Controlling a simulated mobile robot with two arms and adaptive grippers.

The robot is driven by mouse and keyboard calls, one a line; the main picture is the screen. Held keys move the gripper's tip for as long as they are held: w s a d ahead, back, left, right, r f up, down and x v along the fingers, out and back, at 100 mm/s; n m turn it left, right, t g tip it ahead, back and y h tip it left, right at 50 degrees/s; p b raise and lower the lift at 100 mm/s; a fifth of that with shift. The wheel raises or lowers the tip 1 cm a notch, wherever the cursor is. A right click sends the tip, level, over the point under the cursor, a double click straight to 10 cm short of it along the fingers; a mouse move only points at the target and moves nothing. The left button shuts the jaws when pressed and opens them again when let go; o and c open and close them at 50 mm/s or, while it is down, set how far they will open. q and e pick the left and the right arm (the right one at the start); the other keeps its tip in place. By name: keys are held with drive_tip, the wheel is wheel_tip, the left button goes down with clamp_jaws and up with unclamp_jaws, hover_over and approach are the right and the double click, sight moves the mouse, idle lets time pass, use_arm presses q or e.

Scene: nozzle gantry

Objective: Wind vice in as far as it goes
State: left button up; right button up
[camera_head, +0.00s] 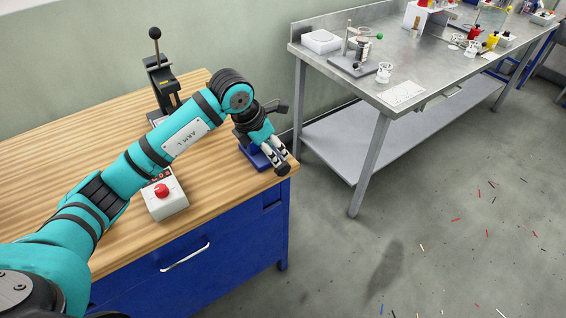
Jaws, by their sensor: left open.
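A blue vice (254,157) sits at the right end of the wooden workbench, near its front corner. Only part of its blue body shows; my left arm and hand cover the rest, so its jaws and screw cannot be made out. My left gripper (281,164) hangs over the vice, pointing down and to the right, with its fingertips near the bench's right edge. It is open. At this size I cannot tell whether it touches the vice or its handle. My right gripper is out of view.
A black lever press (160,82) stands at the back of the workbench (60,150). A grey box with a red button (163,193) is near the front edge, close under my arm. A steel table (425,65) with lab items stands beyond a gap at right.

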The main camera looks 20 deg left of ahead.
sight(283, 164)
use_arm(q)
drive_tip(key=p+x, duration=0.1)
drive_tip(key=x, duration=0.6)
drive_tip(key=shift+w+d+f, duration=0.15)
drive_tip(key=shift+f, duration=0.2)
drive_tip(key=shift+w+d+f, duration=0.1)
drive_tip(key=shift+f, duration=0.25)
drive_tip(key=shift+w+f, duration=0.1)
drive_tip(key=shift+f, duration=0.15)
clamp_jaws()
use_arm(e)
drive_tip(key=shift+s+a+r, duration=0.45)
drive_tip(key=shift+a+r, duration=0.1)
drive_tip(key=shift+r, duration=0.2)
